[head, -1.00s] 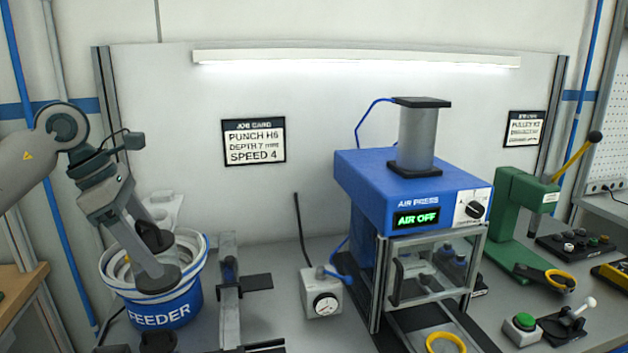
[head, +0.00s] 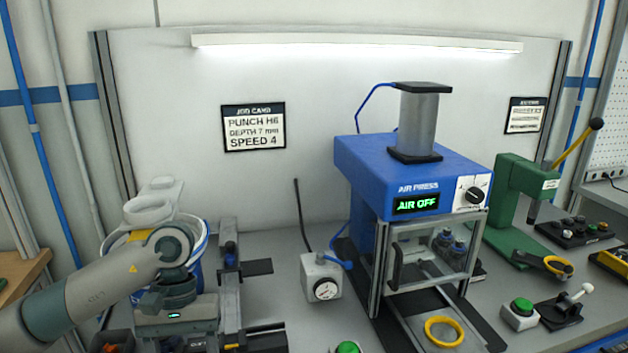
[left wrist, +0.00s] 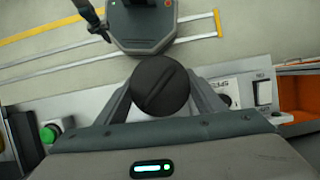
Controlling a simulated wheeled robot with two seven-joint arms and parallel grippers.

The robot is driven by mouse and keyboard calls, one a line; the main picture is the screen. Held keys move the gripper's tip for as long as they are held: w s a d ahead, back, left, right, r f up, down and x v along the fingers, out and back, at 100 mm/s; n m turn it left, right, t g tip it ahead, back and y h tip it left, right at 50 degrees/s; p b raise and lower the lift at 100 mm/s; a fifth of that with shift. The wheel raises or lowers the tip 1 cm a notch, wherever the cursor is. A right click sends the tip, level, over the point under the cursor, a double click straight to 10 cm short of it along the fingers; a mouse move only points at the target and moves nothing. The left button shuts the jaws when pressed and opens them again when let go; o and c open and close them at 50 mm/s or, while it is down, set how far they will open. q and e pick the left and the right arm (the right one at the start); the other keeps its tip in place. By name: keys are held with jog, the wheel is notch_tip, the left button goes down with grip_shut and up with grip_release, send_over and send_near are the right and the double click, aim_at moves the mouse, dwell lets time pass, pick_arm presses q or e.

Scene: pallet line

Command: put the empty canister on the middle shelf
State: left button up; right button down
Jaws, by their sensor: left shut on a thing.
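My left arm comes in from the left in the head view. Its gripper body (head: 175,310) is low in front of the feeder, and its fingertips are hidden. In the left wrist view, my left gripper (left wrist: 160,88) is shut on a dark round-topped thing (left wrist: 160,85) with a slanting groove across it. Only its top shows, so I cannot tell whether it is the empty canister. No middle shelf can be made out in either view. My right gripper is not in view.
The feeder (head: 201,262) stands behind my left arm. The blue air press (head: 415,178) reads AIR OFF. A gauge box (head: 321,278), green button (head: 519,315) and green hand press (head: 512,215) are on the bench. An orange-walled bin (left wrist: 294,92) shows in the left wrist view.

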pick_arm(q)
jog(key=shift+s+d+f+m+y, duration=0.2)
jog(key=shift+s+f+m, duration=0.2)
jog(key=shift+f+m, duration=0.2)
jog(key=shift+s+d+f+m+y, duration=0.2)
jog(key=shift+s+f+m, duration=0.15)
jog(key=shift+f+m, duration=0.2)
jog(key=shift+w+r, duration=0.1)
dwell(2.1)
dwell(1.1)
jog(key=w+d+r+m+t+y, duration=0.1)
jog(key=w+d+r+m+y, duration=0.2)
jog(key=d+r+m, duration=0.5)
jog(key=w+d+r, duration=0.1)
jog(key=d+r, duration=0.1)
jog(key=d, duration=0.4)
jog(key=shift+w, duration=0.2)
